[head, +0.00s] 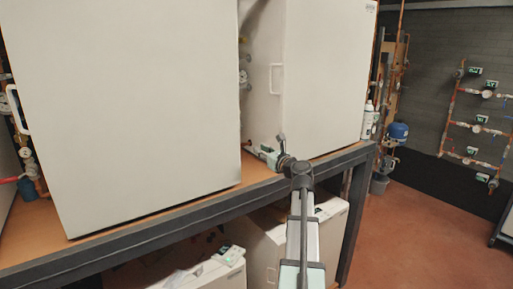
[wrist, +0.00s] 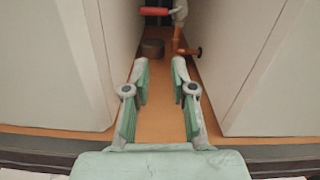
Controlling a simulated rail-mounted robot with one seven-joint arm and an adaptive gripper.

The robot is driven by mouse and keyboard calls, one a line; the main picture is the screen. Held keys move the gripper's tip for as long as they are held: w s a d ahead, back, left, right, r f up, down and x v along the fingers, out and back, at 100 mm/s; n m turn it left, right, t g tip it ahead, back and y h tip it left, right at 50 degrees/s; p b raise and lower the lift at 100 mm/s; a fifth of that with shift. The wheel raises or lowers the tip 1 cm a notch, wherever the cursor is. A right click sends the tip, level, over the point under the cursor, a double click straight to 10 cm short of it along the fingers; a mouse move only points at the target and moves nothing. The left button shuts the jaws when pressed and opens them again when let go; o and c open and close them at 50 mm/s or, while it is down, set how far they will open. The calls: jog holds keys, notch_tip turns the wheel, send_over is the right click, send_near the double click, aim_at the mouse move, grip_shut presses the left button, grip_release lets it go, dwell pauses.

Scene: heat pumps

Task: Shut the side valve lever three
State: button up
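A red lever (wrist: 168,11) shows at the top of the wrist view, lying roughly crosswise beside a pale valve body (wrist: 180,12) on a copper pipe. It is deep in the narrow gap between two white cabinets. I cannot tell from any marking whether it is lever three. My gripper (wrist: 160,66) is open and empty, with its two green fingers spread at the front of this gap and pointing in towards the lever, apart from it. In the head view my gripper (head: 268,152) is small, at the gap's mouth above the shelf's front edge.
White cabinets (head: 130,110) and (head: 325,80) wall the gap on both sides. The orange-brown shelf (wrist: 160,115) lies below the fingers. A brown round piece (wrist: 152,48) stands deeper in. Another red handle (head: 10,179) is at far left. Red floor (head: 420,230) is clear at right.

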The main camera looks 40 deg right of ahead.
jog(key=s+a+p, duration=0.1)
jog(key=s, duration=0.6)
jog(key=shift+s+a, duration=0.15)
jog(key=shift+s, duration=0.05)
